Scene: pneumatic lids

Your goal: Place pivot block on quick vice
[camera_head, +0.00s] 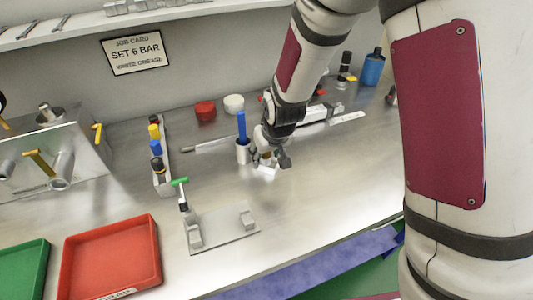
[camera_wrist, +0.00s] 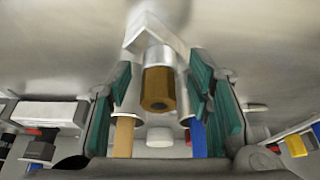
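The pivot block, as I take it, is a pale grey piece with a bronze bushing (camera_wrist: 158,85). In the head view its pale lower part (camera_head: 266,171) shows at the bench top, under my gripper (camera_head: 270,160). In the wrist view it lies between the teal pads of my gripper (camera_wrist: 160,75), with a gap visible on both sides. The gripper looks open around it. The quick vice (camera_head: 228,236) appears to be the grey plate with two upright jaws and a green-handled lever, left of and nearer than the gripper. Nothing sits between its jaws.
A cup (camera_head: 243,153) with a blue-handled tool stands just left of my gripper. Red (camera_head: 110,258) and green (camera_head: 20,270) trays lie at the front left. Bench between gripper and vice is clear.

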